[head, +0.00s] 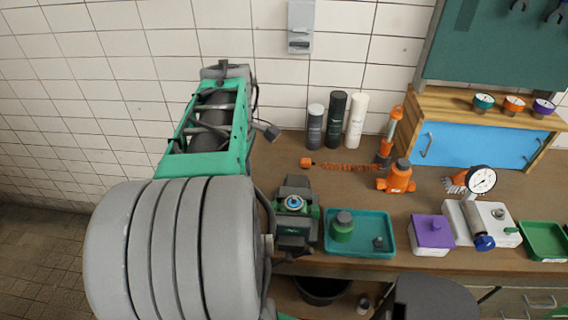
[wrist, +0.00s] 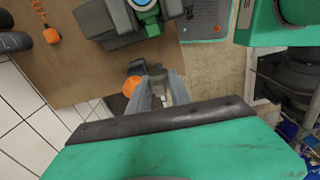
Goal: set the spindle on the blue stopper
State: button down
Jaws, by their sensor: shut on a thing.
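The blue stopper (head: 293,202) shows as a blue ring with a pale centre on top of a dark block with green sides (head: 294,226) at the bench's front. Its edge also shows at the top of the wrist view (wrist: 141,4). My gripper (wrist: 159,77) is shut on what seems to be the spindle, with an orange rounded part (wrist: 132,86) showing left of the fingers. The rest of the held thing is mostly hidden by the fingers. The gripper is below the stopper in the wrist picture and apart from it. In the head view my arm hides the gripper.
A purple-topped box (head: 433,232) and a pressure gauge (head: 481,180) stand further right. Behind are an orange jack (head: 397,178) and several bottles (head: 336,119) by the wall.

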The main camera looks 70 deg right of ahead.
notch_tip(320, 180, up, 3)
jog(key=p, duration=0.1)
send_over(295, 198)
jog(key=shift+w+f+n, duration=0.1)
jog(key=shift+n, duration=0.2)
jog(key=shift+f+b, duration=1.4)
jog(key=shift+f, duration=0.65)
jog(key=shift+f, duration=0.3)
jog(key=shift+f+b, duration=0.6)
jog(key=shift+b, duration=0.05)
jog(key=shift+f+b, duration=0.3)
jog(key=shift+f, duration=0.15)
jog(key=c, duration=1.1)
grip_release()
jog(key=shift+r, duration=0.1)
